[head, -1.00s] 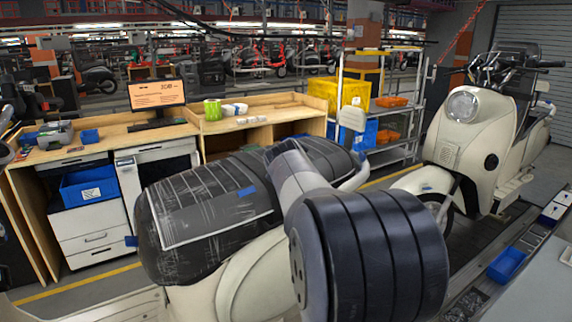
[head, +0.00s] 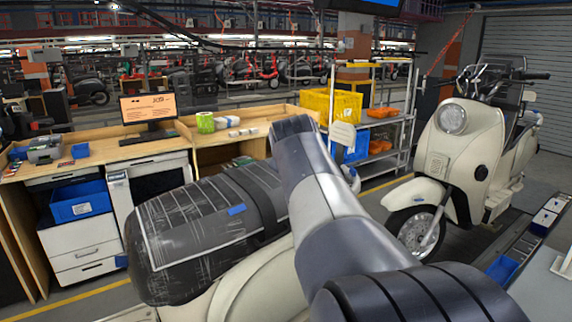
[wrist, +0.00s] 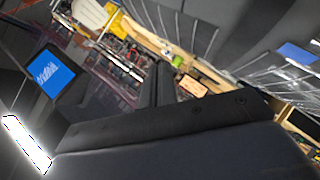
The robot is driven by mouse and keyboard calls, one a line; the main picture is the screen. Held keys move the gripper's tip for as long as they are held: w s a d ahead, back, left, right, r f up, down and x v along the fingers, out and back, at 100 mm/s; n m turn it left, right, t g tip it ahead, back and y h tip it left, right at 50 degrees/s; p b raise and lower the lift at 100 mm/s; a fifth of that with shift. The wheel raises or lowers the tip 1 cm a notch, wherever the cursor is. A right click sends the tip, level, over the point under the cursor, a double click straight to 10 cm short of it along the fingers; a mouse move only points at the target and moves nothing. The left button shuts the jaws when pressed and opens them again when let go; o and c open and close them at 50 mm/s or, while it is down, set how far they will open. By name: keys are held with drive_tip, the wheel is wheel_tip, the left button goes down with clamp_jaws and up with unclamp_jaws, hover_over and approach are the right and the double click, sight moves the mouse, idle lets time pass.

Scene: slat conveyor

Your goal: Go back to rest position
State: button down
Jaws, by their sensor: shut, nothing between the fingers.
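My gripper (wrist: 161,68) shows in the wrist view as dark fingers pressed together, with nothing between them. It is clear of any object there. In the head view my arm crosses the middle and right foreground, and the gripper itself is hidden. Behind the arm, a cream scooter carries a seat wrapped in dark plastic (head: 205,230) with a piece of blue tape. The wrapped seat also shows at the upper right of the wrist view (wrist: 275,75).
A wooden workbench (head: 150,152) with a monitor (head: 148,108) lies behind at the left. A metal rack (head: 402,135) holds a yellow bin (head: 335,104). A blue bin (head: 502,270) sits at the lower right.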

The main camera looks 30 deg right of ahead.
drive_tip(key=shift+s+r, duration=0.25)
drive_tip(key=shift+r, duration=0.05)
drive_tip(key=shift+w+f, duration=0.1)
hover_over(280, 191)
drive_tip(key=f, duration=0.4)
drive_tip(key=f+p, duration=0.1)
drive_tip(key=f, duration=0.1)
drive_tip(key=shift+s+a+f, duration=0.2)
drive_tip(key=shift+a+f, duration=0.1)
drive_tip(key=shift+a, duration=0.05)
drive_tip(key=shift+w+d+f+b, duration=0.15)
drive_tip(key=shift+f+b, duration=0.25)
drive_tip(key=shift+f, duration=0.25)
drive_tip(key=shift+w+d+f+b, duration=0.1)
drive_tip(key=shift+f+b, duration=0.3)
drive_tip(key=shift+f, duration=0.2)
drive_tip(key=shift+d+f, duration=0.1)
drive_tip(key=shift+f, duration=0.45)
drive_tip(key=shift+s+b, duration=0.1)
drive_tip(key=shift+b, duration=0.2)
